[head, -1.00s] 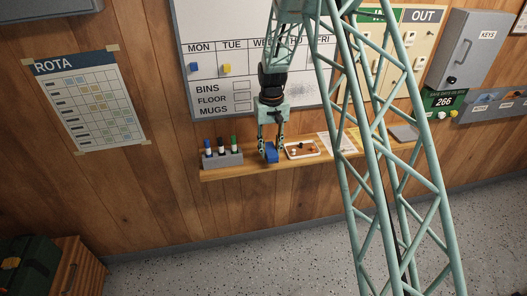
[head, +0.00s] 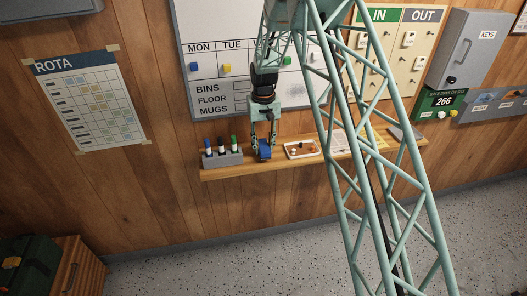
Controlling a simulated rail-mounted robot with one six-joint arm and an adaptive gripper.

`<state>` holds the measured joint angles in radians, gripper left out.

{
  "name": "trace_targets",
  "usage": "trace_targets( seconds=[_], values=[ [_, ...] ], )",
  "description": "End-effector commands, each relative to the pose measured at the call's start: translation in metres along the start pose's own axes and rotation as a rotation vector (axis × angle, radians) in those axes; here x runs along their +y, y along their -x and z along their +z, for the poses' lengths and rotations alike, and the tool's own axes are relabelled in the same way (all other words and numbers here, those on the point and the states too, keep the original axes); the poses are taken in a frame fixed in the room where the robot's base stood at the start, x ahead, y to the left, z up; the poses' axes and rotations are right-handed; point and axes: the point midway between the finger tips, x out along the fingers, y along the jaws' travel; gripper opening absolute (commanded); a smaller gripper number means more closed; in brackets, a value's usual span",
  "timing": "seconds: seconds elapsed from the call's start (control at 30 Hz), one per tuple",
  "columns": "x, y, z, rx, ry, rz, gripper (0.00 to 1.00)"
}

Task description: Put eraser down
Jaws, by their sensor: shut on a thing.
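The blue eraser (head: 264,151) is held between the fingertips of my gripper (head: 264,147), which is shut on it. My gripper points down at the narrow wooden shelf (head: 240,173) below the whiteboard. The eraser shows over the shelf, between the grey marker holder and the small white tray. I cannot tell whether its underside touches the shelf or is a little above it.
The grey holder (head: 222,160) with upright markers stands just left of the eraser. The white tray (head: 301,155) with small items lies to the right. The whiteboard (head: 210,53) is behind my arm. My lattice arm hides part of the shelf's right side.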

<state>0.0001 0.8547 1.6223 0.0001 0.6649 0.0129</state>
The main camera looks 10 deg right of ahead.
Motion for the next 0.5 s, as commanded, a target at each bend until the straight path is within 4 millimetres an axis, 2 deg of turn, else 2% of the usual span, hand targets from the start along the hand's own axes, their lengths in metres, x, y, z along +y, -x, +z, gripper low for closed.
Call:
trace_targets(
  seconds=[0.2,0.5],
  values=[
    [0.0,-0.02,0.0,-0.001,0.0,0.0,0.18],
    [0.0,-0.024,0.0,0.001,0.0,0.0,0.18]
  ],
)
